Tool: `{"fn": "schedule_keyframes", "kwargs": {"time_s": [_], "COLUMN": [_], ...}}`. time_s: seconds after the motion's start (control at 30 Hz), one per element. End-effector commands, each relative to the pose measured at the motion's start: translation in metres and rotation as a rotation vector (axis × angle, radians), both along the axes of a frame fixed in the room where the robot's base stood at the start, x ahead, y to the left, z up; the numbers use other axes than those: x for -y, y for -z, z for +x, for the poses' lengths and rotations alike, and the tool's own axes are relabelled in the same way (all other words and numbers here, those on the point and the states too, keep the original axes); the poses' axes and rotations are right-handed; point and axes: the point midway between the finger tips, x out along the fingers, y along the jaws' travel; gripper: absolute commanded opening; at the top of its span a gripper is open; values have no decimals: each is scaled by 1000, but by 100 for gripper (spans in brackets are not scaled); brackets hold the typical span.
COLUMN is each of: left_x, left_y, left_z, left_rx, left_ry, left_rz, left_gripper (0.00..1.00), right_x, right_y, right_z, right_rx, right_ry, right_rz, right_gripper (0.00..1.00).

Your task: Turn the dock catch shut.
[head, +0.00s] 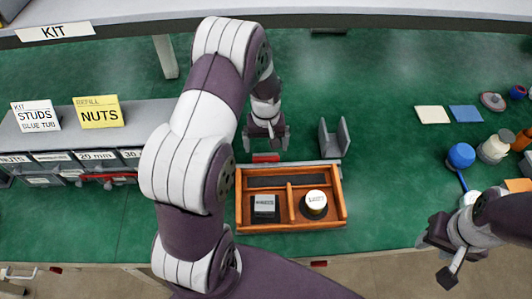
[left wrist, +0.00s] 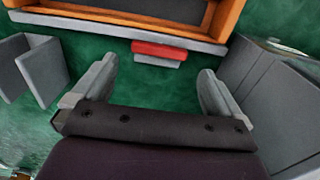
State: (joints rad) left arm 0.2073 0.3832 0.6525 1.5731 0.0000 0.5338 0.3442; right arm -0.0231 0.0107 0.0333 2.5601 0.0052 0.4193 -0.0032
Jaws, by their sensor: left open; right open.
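The dock catch, seen as a red bar (head: 265,157) on a small grey base, sits at the far edge of the wooden tray (head: 292,227), by a grey strip. In the left wrist view the red bar (left wrist: 159,51) lies crosswise ahead of my fingers, roughly centred between them. My left gripper (head: 267,140) is open and empty just beyond the catch; its spread fingers also show in the left wrist view (left wrist: 156,88). I see no contact between finger and bar. My right gripper (head: 437,257) is open and empty at the table's front right edge.
The tray holds a dark block (head: 264,206) and a white-topped round piece (head: 315,204). A grey U-shaped bracket (head: 335,138) stands right of my left gripper. Labelled bins (head: 95,160) stand left. Blue and cream items (head: 461,156) lie right. Green table between is clear.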

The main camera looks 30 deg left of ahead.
Motion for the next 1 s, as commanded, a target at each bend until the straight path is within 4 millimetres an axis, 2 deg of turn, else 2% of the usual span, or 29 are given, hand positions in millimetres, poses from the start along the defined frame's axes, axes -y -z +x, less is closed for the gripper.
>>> {"fn": "schedule_keyframes", "kwargs": {"time_s": [0.1, 0.27, 0.4, 0.6, 0.63, 0.73, 1.0], "left_x": [0, 0, 0, 0, 0, 0, 0], "left_y": [27, 51, 59, 59, 59, 59, 58], "left_z": [-1, -1, 0, 0, 0, 0, 0], "left_rx": [-4, -1, 1, 1, 1, 1, 1], "left_ry": [1, 1, 1, 2, 2, 2, -13], "left_rz": [-1, 0, 1, 1, 1, 1, 1], "left_gripper": [100, 100, 100, 100, 94, 61, 59], "right_x": [0, 0, 0, 0, 0, 0, 0], "right_y": [-4, -5, -5, -5, -5, -5, -5], "right_z": [0, 0, 0, 0, 0, 0, 0], "right_rx": [0, 0, 0, 0, 0, 0, 0], "right_ry": [0, 0, 0, 0, 0, 0, 0], "right_rz": [0, 0, 0, 0, 0, 0, 0], "right_gripper": [43, 43, 43, 43, 43, 43, 43]}}
